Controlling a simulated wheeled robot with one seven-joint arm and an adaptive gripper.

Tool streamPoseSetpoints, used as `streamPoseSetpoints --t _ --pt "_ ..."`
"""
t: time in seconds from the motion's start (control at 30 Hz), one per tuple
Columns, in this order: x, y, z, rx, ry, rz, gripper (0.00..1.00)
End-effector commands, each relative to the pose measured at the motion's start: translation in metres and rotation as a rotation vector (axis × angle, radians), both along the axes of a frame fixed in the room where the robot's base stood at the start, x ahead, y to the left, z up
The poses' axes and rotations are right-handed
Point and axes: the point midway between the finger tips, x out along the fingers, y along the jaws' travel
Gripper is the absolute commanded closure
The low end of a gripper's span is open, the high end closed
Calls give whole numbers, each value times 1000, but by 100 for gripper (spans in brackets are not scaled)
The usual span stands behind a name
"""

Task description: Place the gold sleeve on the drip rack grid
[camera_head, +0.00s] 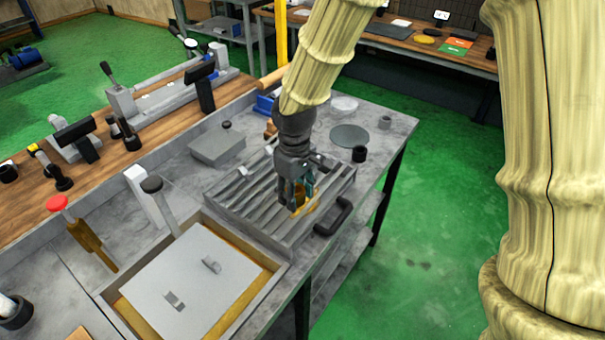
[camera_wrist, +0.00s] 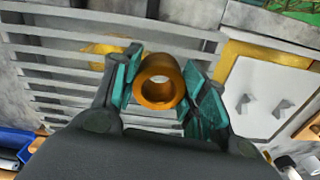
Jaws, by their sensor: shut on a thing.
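The gold sleeve (camera_wrist: 158,80) is a short hollow cylinder. In the wrist view it sits between the two teal-padded fingers of my gripper (camera_wrist: 160,88), its open end facing the camera. In the head view my gripper (camera_head: 296,196) points down over the drip rack grid (camera_head: 240,188), a grey slatted rack on the bench, and is shut on the sleeve (camera_head: 299,200). The slats of the rack (camera_wrist: 60,78) also show behind the sleeve in the wrist view. I cannot tell whether the sleeve touches the slats.
A black handle (camera_head: 334,217) stands at the rack's right side. A wooden-framed tray with a grey plate (camera_head: 195,280) lies in front of the rack.

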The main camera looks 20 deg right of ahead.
Motion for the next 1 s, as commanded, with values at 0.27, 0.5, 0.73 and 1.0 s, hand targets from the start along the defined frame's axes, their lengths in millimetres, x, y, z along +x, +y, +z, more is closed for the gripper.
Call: streamPoseSetpoints --t 0.27,0.5,0.73,1.0 --pt "50 -25 -2 2 -1 -6 99" --pt "73 -38 -7 1 -1 -6 99" --pt "83 -43 -12 -1 1 -5 99" --pt "82 -43 -37 -1 1 -5 99"
